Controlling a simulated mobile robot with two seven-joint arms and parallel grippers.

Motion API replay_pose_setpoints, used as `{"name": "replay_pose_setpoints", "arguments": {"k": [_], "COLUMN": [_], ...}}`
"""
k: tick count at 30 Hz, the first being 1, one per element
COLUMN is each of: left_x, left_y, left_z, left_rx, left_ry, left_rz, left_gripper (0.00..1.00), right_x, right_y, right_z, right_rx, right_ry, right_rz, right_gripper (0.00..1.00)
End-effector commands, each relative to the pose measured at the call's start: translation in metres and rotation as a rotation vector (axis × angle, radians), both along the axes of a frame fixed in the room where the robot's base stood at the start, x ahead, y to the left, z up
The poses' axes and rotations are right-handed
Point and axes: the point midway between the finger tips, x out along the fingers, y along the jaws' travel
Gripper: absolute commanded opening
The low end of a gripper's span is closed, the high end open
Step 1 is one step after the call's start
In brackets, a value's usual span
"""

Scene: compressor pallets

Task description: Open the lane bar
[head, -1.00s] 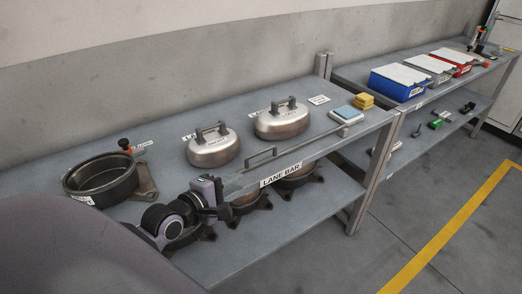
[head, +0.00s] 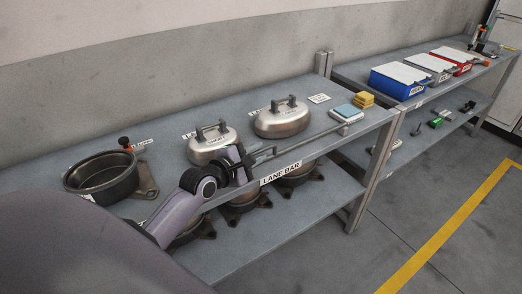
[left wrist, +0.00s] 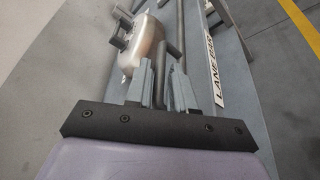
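The lane bar (head: 310,138) is a long thin grey bar along the front of the near bench top, above the "LANE BAR" label (head: 281,173). Its grey handle is at the left end, partly hidden by my left gripper (head: 246,160). In the left wrist view, the two grey fingers of my left gripper (left wrist: 161,85) stand apart. A rounded grey handle part (left wrist: 170,55) shows between and just beyond them; I cannot tell whether they touch it. My right gripper is not in view.
Two metal lidded pots, one nearer (head: 211,147) and one farther (head: 282,118), stand behind the bar. An open dark pot (head: 101,178) stands at left. Dark castings (head: 245,200) sit on the lower shelf. A second bench with bins (head: 398,82) stands at right.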

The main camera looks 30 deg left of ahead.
Motion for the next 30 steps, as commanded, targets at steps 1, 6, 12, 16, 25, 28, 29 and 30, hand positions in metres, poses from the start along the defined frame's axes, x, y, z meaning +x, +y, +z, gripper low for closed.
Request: {"name": "replay_pose_setpoints", "arguments": {"k": [1,6,12,16,25,28,29,30], "left_x": [0.007,0.02,0.024,0.024,0.024,0.025,0.025,0.026], "left_y": [0.0,-0.001,-0.002,-0.002,-0.001,-0.001,-0.001,-0.001], "left_z": [-0.002,-0.004,-0.005,-0.005,-0.005,-0.005,-0.005,-0.005], "left_rx": [0.001,0.0,0.0,0.0,0.001,0.0,-0.001,-0.002], "left_ry": [-0.001,-0.001,0.0,0.0,0.0,-0.003,-0.004,-0.008], "left_rz": [0.0,0.001,0.0,0.0,0.0,0.001,0.001,0.001], "left_gripper": [0.23,0.23,0.23,0.23,0.0,0.0,0.0,0.0], "right_x": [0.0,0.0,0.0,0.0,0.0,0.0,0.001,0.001], "right_y": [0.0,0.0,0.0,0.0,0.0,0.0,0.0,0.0], "right_z": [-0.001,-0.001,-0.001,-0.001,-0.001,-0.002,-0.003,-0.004], "right_rx": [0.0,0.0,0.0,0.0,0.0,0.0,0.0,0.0], "right_ry": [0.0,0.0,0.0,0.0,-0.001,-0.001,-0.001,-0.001], "right_rz": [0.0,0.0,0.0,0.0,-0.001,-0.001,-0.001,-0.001], "right_gripper": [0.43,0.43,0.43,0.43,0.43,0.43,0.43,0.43]}}
